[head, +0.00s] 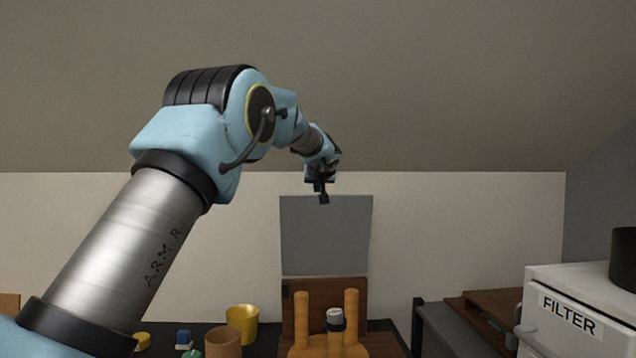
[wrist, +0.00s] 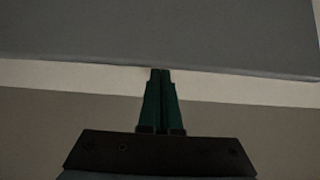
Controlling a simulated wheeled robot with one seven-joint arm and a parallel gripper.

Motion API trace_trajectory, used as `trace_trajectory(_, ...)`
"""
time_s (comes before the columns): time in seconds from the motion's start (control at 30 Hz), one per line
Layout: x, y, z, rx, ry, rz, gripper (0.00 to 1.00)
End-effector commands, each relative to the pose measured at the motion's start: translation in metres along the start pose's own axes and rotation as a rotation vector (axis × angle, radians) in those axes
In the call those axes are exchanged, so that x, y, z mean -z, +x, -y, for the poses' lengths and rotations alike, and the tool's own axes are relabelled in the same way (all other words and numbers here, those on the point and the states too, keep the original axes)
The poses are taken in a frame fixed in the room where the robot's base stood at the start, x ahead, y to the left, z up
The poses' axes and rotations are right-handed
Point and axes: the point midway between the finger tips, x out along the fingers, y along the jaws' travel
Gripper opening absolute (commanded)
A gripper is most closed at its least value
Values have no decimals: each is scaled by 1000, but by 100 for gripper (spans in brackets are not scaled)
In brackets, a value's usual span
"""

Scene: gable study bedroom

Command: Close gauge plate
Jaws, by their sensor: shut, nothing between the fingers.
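The gauge plate (head: 325,240) appears to be the flat grey panel standing upright, above a brown wooden part (head: 362,300). In the wrist view the grey panel (wrist: 150,30) fills the top of the picture, with its edge running across. My gripper (head: 323,200) is at the panel's top edge, near its middle. In the wrist view my gripper (wrist: 160,72) has its two dark green fingers together with nothing between them. The tips meet the panel's edge in the picture; I cannot tell whether they touch it. The panel's lower joint is not clear.
An orange two-pronged stand (head: 302,322) with a grey-capped item (head: 335,318) is in front of the panel. A yellow cup (head: 243,322) and a brown cup (head: 223,342) stand left. A white box marked FILTER (head: 575,300) is at right. The wall above the panel is bare.

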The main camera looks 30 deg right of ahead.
Motion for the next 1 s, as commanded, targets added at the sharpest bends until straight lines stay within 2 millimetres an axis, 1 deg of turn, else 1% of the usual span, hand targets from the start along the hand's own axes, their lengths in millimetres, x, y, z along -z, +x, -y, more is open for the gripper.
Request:
trace_trajectory(0.03,-5,-3,0,1,2,1,0)
trace_trajectory(0.23,-13,-10,0,0,1,1,0)
trace_trajectory(0.67,-14,-11,0,1,0,0,0)
trace_trajectory(1.0,-22,-9,0,0,0,-38,0)
